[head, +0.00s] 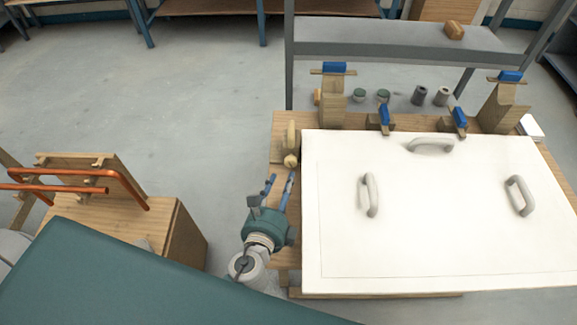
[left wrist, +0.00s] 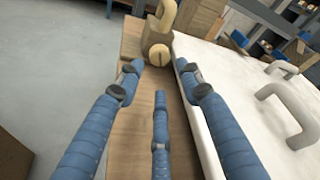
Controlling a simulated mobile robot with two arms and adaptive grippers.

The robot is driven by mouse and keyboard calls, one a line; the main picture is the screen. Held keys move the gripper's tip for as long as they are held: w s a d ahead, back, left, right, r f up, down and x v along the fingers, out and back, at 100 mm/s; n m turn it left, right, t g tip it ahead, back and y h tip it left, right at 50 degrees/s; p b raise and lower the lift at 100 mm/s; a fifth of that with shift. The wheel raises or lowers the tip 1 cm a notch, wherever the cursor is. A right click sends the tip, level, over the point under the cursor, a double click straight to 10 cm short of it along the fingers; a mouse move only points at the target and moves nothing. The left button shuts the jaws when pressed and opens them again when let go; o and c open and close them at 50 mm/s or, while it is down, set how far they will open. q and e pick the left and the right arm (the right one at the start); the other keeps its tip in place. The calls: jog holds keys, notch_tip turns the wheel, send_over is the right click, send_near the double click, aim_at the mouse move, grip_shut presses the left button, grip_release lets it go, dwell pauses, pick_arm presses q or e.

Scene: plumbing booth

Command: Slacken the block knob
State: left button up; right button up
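The block knob (head: 291,160) is a small round wooden knob at the near side of a wooden block (head: 291,136), at the left edge of the bench by the white panel's top left corner. In the left wrist view the knob (left wrist: 158,55) shows a dark slot across its face. My left gripper (head: 281,179) is just on the near side of the knob and points at it. In the left wrist view its blue fingers (left wrist: 158,74) are spread, with the knob ahead between the tips and nothing held. My right gripper is not in view.
A white panel (head: 420,235) with several grey handles lies on the wooden bench, right beside my left gripper. Blue-topped clamps (head: 385,116) line its far edge. A wooden stand with copper pipes (head: 80,180) is at the left. Open floor (head: 190,100) lies between.

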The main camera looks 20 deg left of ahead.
aim_at(290, 164)
pick_arm(q)
jog(key=x, duration=0.7)
jog(key=shift+w, duration=0.25)
